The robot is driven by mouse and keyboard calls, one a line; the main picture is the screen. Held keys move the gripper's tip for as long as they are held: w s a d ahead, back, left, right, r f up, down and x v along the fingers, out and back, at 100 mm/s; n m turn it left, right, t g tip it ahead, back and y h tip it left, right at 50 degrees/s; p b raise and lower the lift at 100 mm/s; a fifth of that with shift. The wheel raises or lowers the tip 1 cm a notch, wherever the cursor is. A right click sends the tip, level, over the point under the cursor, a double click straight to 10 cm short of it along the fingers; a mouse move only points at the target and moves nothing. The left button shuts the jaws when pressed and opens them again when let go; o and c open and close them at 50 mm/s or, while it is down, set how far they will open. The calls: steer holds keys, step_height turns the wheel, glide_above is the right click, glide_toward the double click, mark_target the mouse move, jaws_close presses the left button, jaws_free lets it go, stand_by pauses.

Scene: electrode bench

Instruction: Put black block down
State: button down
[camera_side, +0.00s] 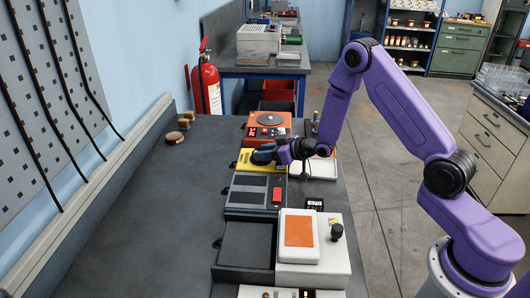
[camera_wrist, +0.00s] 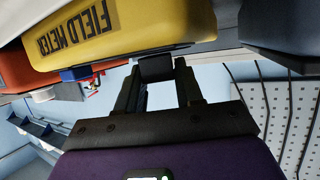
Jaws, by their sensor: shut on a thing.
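The black block (camera_wrist: 155,68) is a small dark block between the two fingertips of my gripper (camera_wrist: 156,76) in the wrist view. My gripper is shut on it. The yellow field meter (camera_wrist: 125,28) fills the top of that view, close to the block; I cannot tell whether they touch. In the side view, my dark gripper (camera_side: 266,155) reaches in from the right at the yellow field meter (camera_side: 243,159). The block cannot be told apart from the dark fingers there.
An orange device with a round plate (camera_side: 268,119) stands behind the meter. A grey device with a red switch (camera_side: 256,192), a dark tray (camera_side: 246,245) and a white device with an orange top (camera_side: 299,232) stand in front. The left of the bench (camera_side: 140,225) is clear.

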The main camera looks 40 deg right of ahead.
steer(key=c, duration=0.7)
jaws_free()
steer(key=shift+s+d+r, duration=0.1)
steer(key=shift+s+r, duration=0.1)
steer(key=v, duration=1.1)
steer(key=shift+s+d, duration=0.1)
steer(key=shift+s, duration=0.05)
